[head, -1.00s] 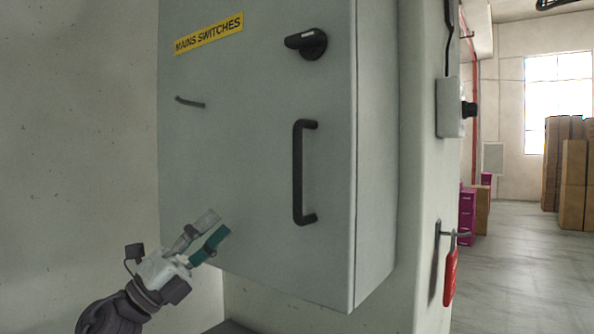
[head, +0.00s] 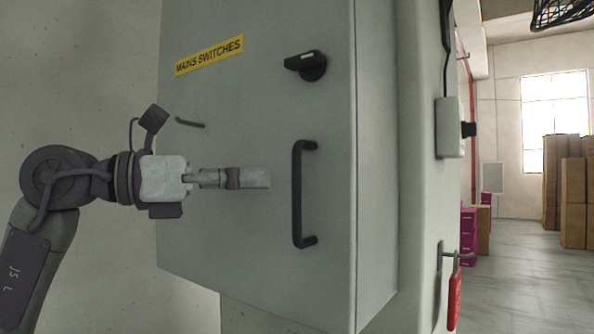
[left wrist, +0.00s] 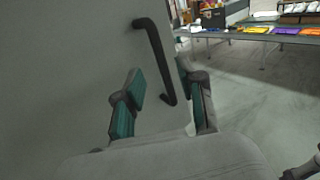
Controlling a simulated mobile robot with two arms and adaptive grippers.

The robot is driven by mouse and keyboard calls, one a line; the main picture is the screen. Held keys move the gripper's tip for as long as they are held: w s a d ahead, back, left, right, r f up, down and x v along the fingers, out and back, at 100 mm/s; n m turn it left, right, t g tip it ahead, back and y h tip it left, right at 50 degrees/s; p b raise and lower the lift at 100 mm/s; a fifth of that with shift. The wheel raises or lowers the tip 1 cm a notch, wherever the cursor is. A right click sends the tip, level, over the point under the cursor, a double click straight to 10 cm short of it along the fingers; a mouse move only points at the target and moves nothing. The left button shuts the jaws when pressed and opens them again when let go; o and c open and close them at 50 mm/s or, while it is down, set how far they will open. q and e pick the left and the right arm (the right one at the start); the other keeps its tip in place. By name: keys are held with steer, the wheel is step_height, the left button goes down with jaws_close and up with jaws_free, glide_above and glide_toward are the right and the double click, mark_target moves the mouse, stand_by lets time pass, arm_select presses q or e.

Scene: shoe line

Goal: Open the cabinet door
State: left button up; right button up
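The grey cabinet door (head: 230,100) is shut and carries a black vertical bar handle (head: 297,195) near its right edge. A black rotary switch (head: 308,65) sits above the handle. My left gripper (head: 262,178) is in front of the door, just left of the handle and apart from it. In the left wrist view the gripper (left wrist: 162,82) has its two teal-padded fingers spread, and the handle (left wrist: 157,60) shows ahead between them. The fingers do not hold it.
A yellow MAINS SWITCHES label (head: 209,55) is on the door.

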arm_select(q)
steer(key=p, duration=0.1)
glide_above(297, 234)
steer(key=shift+w, duration=0.35)
jaws_close()
